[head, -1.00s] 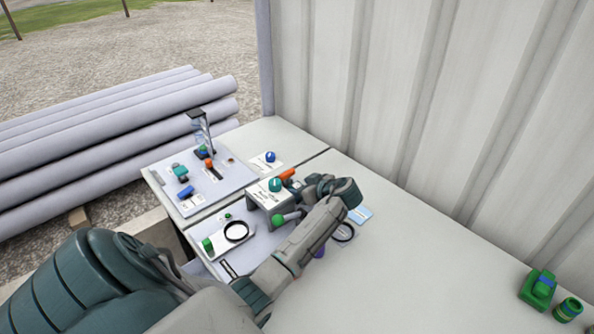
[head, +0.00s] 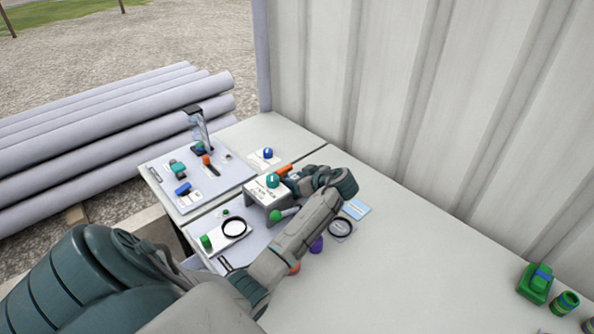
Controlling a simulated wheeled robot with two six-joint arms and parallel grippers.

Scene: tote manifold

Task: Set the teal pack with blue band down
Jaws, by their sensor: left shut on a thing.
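My left arm reaches in from the lower left across the table, and my left gripper (head: 299,187) is beside the small grey stand (head: 262,195). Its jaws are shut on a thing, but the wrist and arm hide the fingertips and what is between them. I cannot make out the teal pack or its blue band there. A round teal piece (head: 272,180) with a white mark shows at the stand's top, just left of the gripper; I cannot tell whether they touch. My right gripper is not in view.
A green block with a blue top (head: 535,283) and a banded green cylinder (head: 564,303) stand far right. A black ring (head: 234,228), a green ball (head: 275,216) and a purple piece (head: 316,245) lie near my arm. A grey board (head: 222,172) holds small parts. The table's right middle is clear.

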